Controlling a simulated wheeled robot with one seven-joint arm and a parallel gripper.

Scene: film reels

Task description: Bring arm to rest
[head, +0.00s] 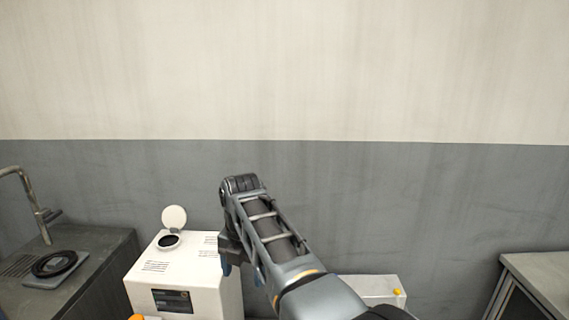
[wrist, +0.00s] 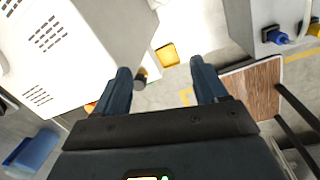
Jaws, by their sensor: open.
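My gripper (wrist: 163,88) is open in the wrist view, with its two dark blue fingers apart and nothing held between them. Beyond the fingers the floor shows, with a small dark round thing near the left finger. In the head view my arm reaches up from the bottom right, and my gripper (head: 240,275) hangs at its far end, partly hidden behind the arm. It is beside the right side of a white machine (head: 205,270) with an open round lid (head: 174,218).
A dark counter (head: 95,262) with a tap (head: 40,210) and a black reel (head: 54,264) stands at the left. A white box (head: 375,287) is right of my arm. A grey-topped table (head: 540,275) stands at the far right. A wooden surface (wrist: 252,88) shows in the wrist view.

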